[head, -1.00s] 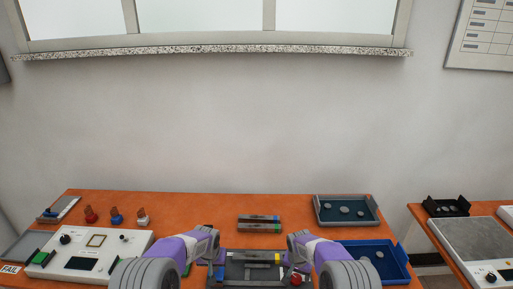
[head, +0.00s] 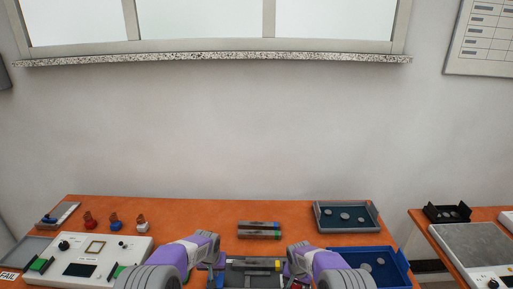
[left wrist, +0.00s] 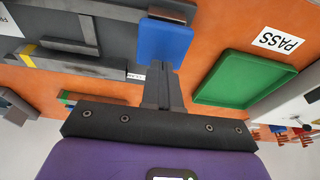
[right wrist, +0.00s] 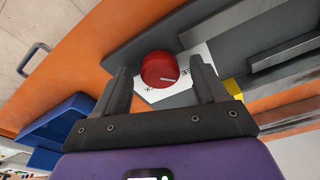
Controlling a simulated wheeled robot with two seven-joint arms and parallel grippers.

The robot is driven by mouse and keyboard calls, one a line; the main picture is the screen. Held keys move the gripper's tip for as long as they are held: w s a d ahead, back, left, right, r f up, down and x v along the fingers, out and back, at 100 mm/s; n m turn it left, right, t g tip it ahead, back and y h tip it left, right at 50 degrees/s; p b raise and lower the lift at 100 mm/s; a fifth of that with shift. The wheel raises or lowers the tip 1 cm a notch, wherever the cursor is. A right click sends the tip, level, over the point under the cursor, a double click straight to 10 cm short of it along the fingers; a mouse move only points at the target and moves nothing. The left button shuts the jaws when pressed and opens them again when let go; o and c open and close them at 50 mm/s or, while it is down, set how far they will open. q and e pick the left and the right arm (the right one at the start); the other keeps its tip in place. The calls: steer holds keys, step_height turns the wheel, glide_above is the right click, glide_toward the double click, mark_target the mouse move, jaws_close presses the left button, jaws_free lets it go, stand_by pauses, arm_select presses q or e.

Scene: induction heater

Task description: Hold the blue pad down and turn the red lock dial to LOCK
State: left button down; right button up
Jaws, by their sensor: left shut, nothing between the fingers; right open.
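The blue pad (left wrist: 165,42) shows in the left wrist view at the end of the dark grey fixture. My left gripper (left wrist: 160,68) is shut and empty, its fingertips at the pad's edge; I cannot tell whether they press on it. The red lock dial (right wrist: 160,70) shows in the right wrist view, with a pale pointer line, on a white label with small marks. My right gripper (right wrist: 163,75) is open, with one finger on each side of the dial; contact is not clear. In the head view the left gripper (head: 216,262) is at the fixture's left end, and my right arm mostly hides the dial.
The fixture (head: 236,282) has a yellow-marked bar across it. A blue tray (head: 398,258) stands to its right, and a green tray (left wrist: 235,80) beside a PASS label (left wrist: 278,41) lies near the left gripper. Grey bars (head: 259,234) lie behind the fixture on open orange table.

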arm_select(q)
steer(key=shift+f, duration=0.15)
steer(key=shift+f, duration=0.35)
